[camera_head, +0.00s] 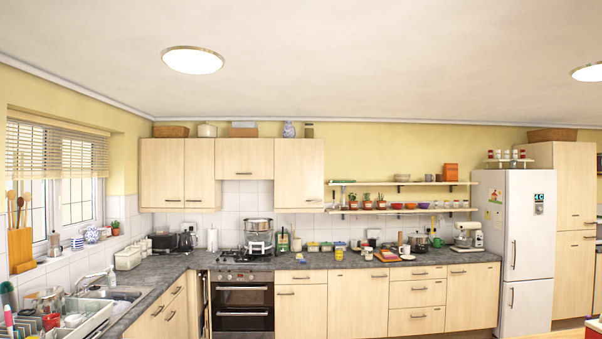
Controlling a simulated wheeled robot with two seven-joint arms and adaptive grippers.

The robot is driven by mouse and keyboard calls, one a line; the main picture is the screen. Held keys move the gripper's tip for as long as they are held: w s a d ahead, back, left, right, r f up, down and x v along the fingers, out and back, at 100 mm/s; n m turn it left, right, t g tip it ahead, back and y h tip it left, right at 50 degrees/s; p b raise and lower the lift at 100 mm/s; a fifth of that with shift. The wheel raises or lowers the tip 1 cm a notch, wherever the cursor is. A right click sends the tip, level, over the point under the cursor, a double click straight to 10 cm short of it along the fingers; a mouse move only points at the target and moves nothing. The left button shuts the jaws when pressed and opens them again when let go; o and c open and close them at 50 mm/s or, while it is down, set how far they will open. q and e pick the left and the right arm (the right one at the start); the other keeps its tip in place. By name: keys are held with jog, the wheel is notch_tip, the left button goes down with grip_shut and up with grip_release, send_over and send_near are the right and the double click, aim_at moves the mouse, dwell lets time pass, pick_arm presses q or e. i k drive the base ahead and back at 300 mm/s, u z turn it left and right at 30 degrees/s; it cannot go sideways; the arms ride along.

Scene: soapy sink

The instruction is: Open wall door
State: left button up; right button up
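Pale wood wall cabinets hang on the back wall in the head view. The left wall cabinet (179,174) has two doors, and both look shut. The middle wall cabinet (245,159) is shorter and sits above the hob; its door looks shut. The right wall cabinet door (299,174) also looks shut. The frames do not show which of these is the wall door of the task. Neither of my grippers is in view.
A grey worktop (345,260) runs along the back wall with pots and jars on it. The sink (113,295) is at the left, under the window (75,180). An oven (242,302) and a white fridge (515,250) stand along the back.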

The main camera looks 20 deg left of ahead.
aim_at(299, 163)
jog(key=u, duration=0.05)
jog(key=i, duration=0.8)
jog(key=u, duration=0.3)
jog(key=i, duration=2)
jog(key=u, duration=0.5)
jog(key=i, duration=3.9)
jog(key=u, duration=0.05)
